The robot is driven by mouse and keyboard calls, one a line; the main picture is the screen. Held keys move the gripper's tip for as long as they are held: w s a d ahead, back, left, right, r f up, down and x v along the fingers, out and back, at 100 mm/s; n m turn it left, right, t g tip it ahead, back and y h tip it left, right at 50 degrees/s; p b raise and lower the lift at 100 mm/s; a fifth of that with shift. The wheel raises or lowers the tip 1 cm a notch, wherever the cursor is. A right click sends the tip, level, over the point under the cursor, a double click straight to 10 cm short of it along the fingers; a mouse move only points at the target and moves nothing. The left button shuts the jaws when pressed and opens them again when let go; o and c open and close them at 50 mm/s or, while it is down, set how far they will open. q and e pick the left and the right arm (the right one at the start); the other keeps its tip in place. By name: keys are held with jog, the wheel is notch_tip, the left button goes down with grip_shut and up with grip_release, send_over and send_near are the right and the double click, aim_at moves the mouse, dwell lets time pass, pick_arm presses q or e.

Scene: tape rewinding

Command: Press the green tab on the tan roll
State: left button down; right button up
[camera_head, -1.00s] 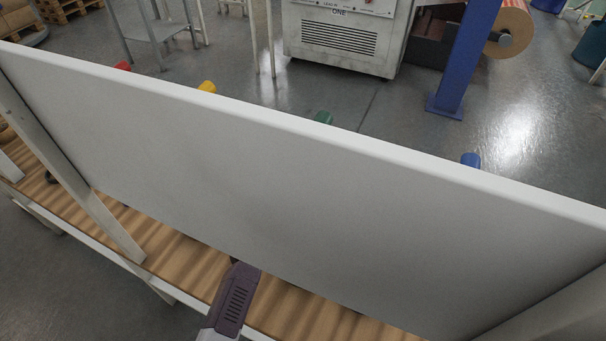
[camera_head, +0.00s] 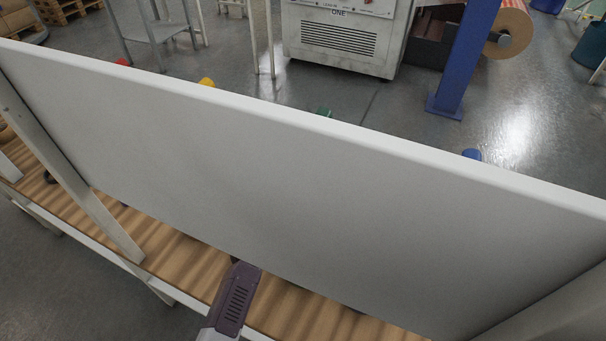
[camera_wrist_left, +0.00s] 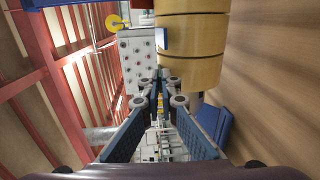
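A tan roll (camera_wrist_left: 192,55) with dark seams fills the upper right of the left wrist view. A blue tab with a pale face (camera_wrist_left: 163,39) is at its left side. No green tab shows on it. My left gripper (camera_wrist_left: 159,82) points forward with its tips just below and left of the roll. Its tips look close together, but whether they meet is unclear. In the head view my left arm's dark link passes behind a grey panel (camera_head: 300,190), which hides the fingers. A green top (camera_head: 324,111) shows above the panel's edge. My right gripper is not in view.
Red (camera_head: 121,62), yellow (camera_head: 206,82) and blue (camera_head: 471,154) tops also stick up past the panel's edge. A wooden bench top (camera_head: 190,270) runs below the panel. In the wrist view a blue piece (camera_wrist_left: 215,124) is right of the fingers.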

pick_arm(q)
jog(key=c, duration=2.6)
grip_release()
jog(key=shift+f, duration=0.15)
jog(key=shift+c, duration=0.2)
jog(key=o, duration=0.6)
jog(key=shift+c, duration=0.2)
jog(key=shift+s, duration=0.1)
jog(key=v, duration=1.2)
